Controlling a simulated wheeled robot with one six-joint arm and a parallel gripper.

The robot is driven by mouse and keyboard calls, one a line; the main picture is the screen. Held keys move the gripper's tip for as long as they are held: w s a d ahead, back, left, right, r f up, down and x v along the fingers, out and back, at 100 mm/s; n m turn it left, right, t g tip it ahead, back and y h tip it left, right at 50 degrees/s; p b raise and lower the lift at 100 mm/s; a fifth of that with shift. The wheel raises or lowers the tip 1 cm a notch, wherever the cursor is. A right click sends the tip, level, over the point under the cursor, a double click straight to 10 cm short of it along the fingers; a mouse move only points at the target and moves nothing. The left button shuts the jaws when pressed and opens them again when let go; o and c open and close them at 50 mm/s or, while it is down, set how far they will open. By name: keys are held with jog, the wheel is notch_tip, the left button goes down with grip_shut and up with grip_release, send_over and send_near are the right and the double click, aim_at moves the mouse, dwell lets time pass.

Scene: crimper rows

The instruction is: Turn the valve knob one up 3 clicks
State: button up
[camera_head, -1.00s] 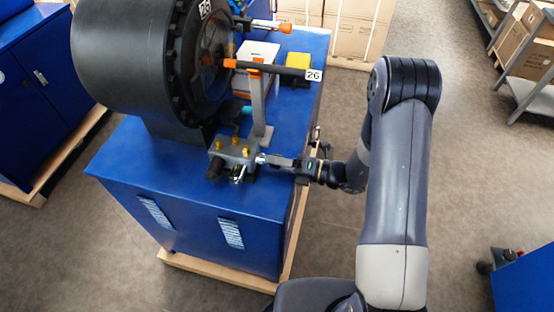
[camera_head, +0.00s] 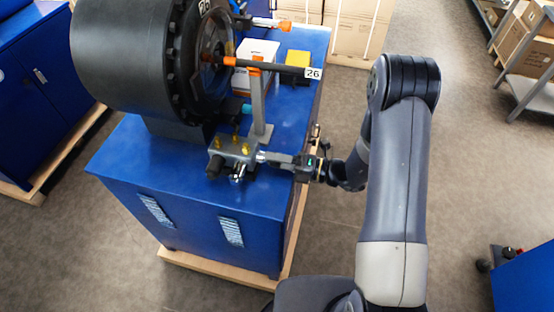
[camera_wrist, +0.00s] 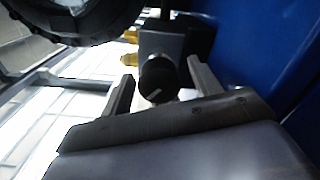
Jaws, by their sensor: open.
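The valve block (camera_head: 233,152) is a grey block with brass fittings on top, standing on the blue cabinet below the big black drum. A black knob (camera_head: 215,166) shows on its front left side. In the wrist view a round black knob (camera_wrist: 158,78) with a light pointer mark faces me on the grey block (camera_wrist: 163,42). My gripper (camera_head: 262,157) reaches in from the right at the block's right side. In the wrist view my gripper (camera_wrist: 155,85) is open, one finger on each side of the knob. I cannot tell whether either finger touches it.
The large black crimper drum (camera_head: 125,50) stands behind and left of the block. A grey post (camera_head: 258,108) with a black bar tagged 26 rises just behind it. A yellow box (camera_head: 298,60) and a white box sit farther back. The cabinet's front top (camera_head: 150,170) is clear.

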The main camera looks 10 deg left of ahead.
jog(key=s+d+b, duration=0.1)
jog(key=d+b, duration=0.1)
jog(key=d, duration=0.8)
jog(key=shift+s+d, duration=0.25)
jog(key=shift+d, duration=0.1)
jog(key=shift+a, duration=0.1)
jog(key=a, duration=0.3)
jog(key=w+a+p, duration=0.1)
jog(key=a, duration=0.3)
jog(key=a+p, duration=0.1)
jog(key=a, duration=0.2)
jog(key=shift+w+a, duration=0.25)
jog(key=shift+a, duration=0.05)
jog(key=shift+d, duration=0.1)
